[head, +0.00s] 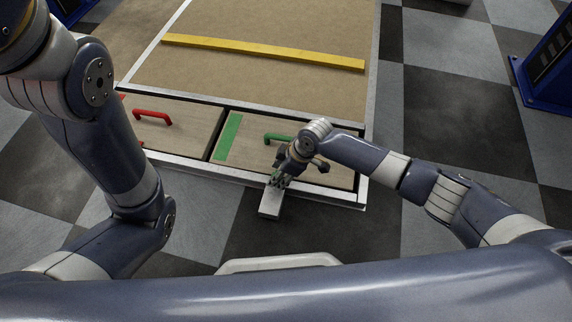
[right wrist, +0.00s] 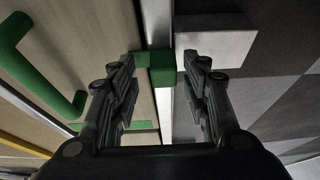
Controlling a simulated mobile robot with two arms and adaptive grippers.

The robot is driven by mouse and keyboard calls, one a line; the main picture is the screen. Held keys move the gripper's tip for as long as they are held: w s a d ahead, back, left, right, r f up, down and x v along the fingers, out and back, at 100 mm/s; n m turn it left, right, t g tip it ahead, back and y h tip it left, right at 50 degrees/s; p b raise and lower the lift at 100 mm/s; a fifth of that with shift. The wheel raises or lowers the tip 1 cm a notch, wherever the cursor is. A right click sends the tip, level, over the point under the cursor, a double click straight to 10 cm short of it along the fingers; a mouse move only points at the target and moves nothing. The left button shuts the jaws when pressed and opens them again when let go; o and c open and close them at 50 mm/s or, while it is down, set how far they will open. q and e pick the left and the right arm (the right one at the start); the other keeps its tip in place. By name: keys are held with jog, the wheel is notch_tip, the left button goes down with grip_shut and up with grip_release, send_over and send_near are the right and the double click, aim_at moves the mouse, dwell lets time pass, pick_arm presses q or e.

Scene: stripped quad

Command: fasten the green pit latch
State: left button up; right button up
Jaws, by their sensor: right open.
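The right lid (head: 330,165) of the floor pit has a green handle (head: 278,138) and a green stripe (head: 228,137); the handle also shows in the right wrist view (right wrist: 35,70). A small green latch piece (right wrist: 161,68) lies at the lid's edge over the pale metal rim. A pale grey plate (head: 269,208) sticks out from the front rim beside it. My right gripper (head: 275,181) is low over the front rim. In the right wrist view its open fingers stand on either side of the latch piece. Contact cannot be told. My left gripper is out of view.
The left lid (head: 180,135) has a red handle (head: 152,116). A yellow bar (head: 262,52) crosses the tan board behind the lids. Blue stands (head: 548,65) are at the far right and upper left. The checkered floor right of the pit is clear.

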jog(key=v, duration=1.1)
jog(key=shift+r, duration=0.15)
jog(key=shift+d, duration=0.1)
